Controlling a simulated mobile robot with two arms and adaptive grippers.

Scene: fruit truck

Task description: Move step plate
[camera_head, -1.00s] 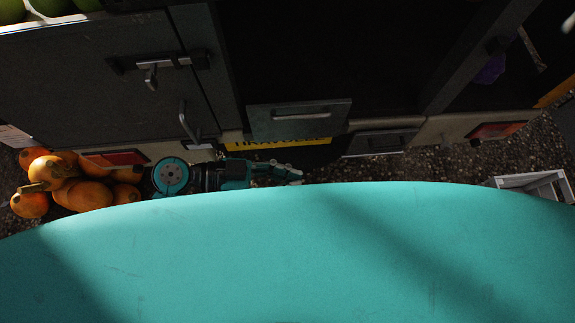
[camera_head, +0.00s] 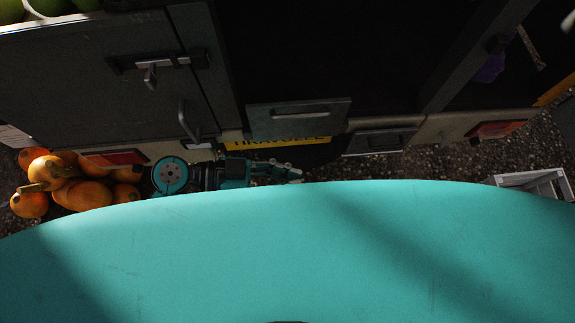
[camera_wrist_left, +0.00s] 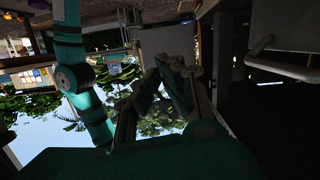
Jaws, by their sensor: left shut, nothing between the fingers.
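In the head view, a grey plate with a bar handle (camera_head: 272,122), which looks like the step plate, hangs at the truck's rear edge, above the yellow number plate (camera_head: 262,142). A second, darker grey plate with a handle (camera_head: 352,149) sits lower to its right. My left gripper (camera_head: 297,174) is shut and empty, below the first plate and apart from it in the picture. In the left wrist view, its fingers (camera_wrist_left: 160,72) converge in front of a pale grey panel (camera_wrist_left: 168,42); which part that is, I cannot tell. My right gripper is not in view.
My teal body fills the lower head view. Orange pumpkin-like fruit (camera_head: 85,194) lies left of my left arm. A closed dark door with a latch (camera_head: 150,75) is at upper left. A white crate (camera_head: 530,179) stands at right. Gravel ground shows between truck and body.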

